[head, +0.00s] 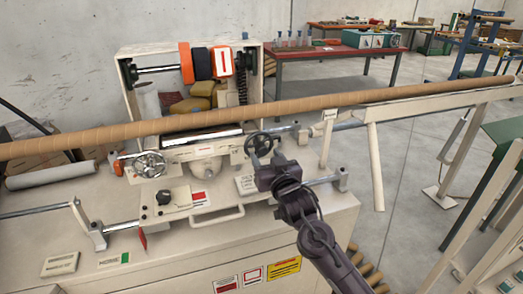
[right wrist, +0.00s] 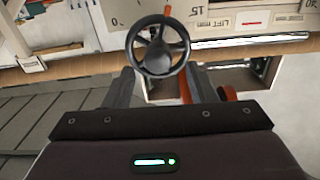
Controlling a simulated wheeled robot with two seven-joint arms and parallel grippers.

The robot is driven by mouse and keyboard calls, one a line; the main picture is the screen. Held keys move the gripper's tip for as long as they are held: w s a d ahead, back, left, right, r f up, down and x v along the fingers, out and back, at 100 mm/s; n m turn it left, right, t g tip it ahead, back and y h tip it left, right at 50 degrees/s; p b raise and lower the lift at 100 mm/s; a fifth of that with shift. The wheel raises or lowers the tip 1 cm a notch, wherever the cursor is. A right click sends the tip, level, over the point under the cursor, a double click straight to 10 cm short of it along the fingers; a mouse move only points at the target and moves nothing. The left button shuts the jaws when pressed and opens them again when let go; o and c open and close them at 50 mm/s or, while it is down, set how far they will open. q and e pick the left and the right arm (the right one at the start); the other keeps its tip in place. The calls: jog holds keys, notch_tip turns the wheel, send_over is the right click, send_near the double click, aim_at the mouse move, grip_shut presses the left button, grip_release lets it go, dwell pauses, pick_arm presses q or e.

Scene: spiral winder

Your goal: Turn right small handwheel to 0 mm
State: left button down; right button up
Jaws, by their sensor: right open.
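The right small handwheel (head: 258,144) is a dark spoked wheel on the right of the machine's cream front. In the right wrist view the handwheel (right wrist: 159,68) stands upright ahead of my gripper, with its knob at the top. My right gripper (head: 275,163) is just in front of and below the wheel in the head view. In the right wrist view its two fingers (right wrist: 160,76) are apart, one on each side of the wheel's lower part, with nothing clamped. Marks "0" (right wrist: 117,22) and "15" (right wrist: 197,11) show beside the wheel. My left gripper is out of view.
A long brown tube (head: 300,107) runs across above the machine, close behind the wheel. A steel rail (head: 325,181) and white handle (head: 217,216) lie near my right arm.

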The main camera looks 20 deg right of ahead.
aim_at(263, 152)
jog(key=shift+w, duration=1.65)
jog(key=shift+f, duration=0.1)
jog(key=c, duration=1)
